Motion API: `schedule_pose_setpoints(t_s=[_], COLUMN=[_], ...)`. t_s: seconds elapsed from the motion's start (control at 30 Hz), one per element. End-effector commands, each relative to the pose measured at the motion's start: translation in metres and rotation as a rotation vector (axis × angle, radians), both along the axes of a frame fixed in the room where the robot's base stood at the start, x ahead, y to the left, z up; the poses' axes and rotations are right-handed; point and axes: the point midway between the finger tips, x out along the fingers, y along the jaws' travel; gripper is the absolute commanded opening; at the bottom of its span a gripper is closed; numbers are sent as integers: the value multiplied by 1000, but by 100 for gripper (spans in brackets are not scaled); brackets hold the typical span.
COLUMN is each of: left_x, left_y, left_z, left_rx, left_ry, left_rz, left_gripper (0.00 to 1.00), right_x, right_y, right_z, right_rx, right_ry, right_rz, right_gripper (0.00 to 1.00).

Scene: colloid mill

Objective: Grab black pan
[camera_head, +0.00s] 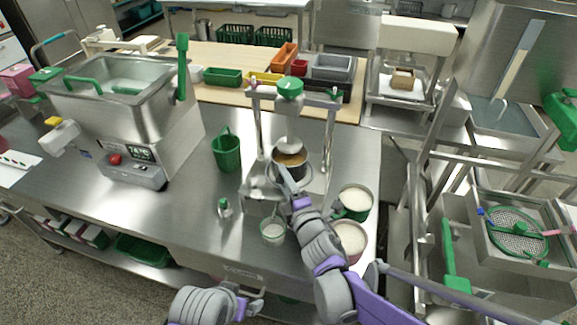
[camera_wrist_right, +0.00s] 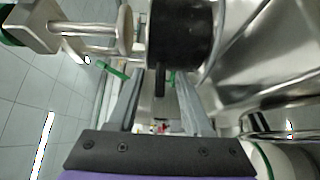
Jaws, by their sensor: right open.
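The black pan (camera_head: 291,163) stands under the stirrer of the metal stand, with brownish contents showing inside its rim. In the right wrist view the dark round body of the pan (camera_wrist_right: 180,34) is close ahead, and its narrow black handle (camera_wrist_right: 160,82) points toward me. My right gripper (camera_head: 289,184) is just in front of the pan. In the wrist view its two fingers (camera_wrist_right: 158,90) are apart, with the handle's end between them and no clear contact. My left gripper (camera_head: 255,299) is low at the table's front edge, away from the pan; its jaw gap is unclear.
The stand (camera_head: 289,90) with two posts surrounds the pan. A green jug (camera_head: 227,151) is left of it. A small cup (camera_head: 273,233), a green-sided pot (camera_head: 356,201) and a pink-rimmed pot (camera_head: 349,239) stand near my right arm. A fryer-like machine (camera_head: 150,130) is at left.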

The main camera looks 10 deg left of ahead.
Motion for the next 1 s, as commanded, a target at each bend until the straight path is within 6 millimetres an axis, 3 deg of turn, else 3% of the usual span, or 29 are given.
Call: schedule_pose_setpoints(t_s=[0.07, 0.33, 1.0], left_x=[0, 0, 0], left_y=[0, 0, 0], left_z=[0, 0, 0], left_rx=[0, 0, 0], left_ry=[0, 0, 0], left_rz=[0, 0, 0], left_gripper=[100, 100, 100], right_x=[0, 0, 0], right_y=[0, 0, 0], right_z=[0, 0, 0], right_rx=[0, 0, 0], right_ry=[0, 0, 0], right_rz=[0, 0, 0], right_gripper=[48, 0, 0])
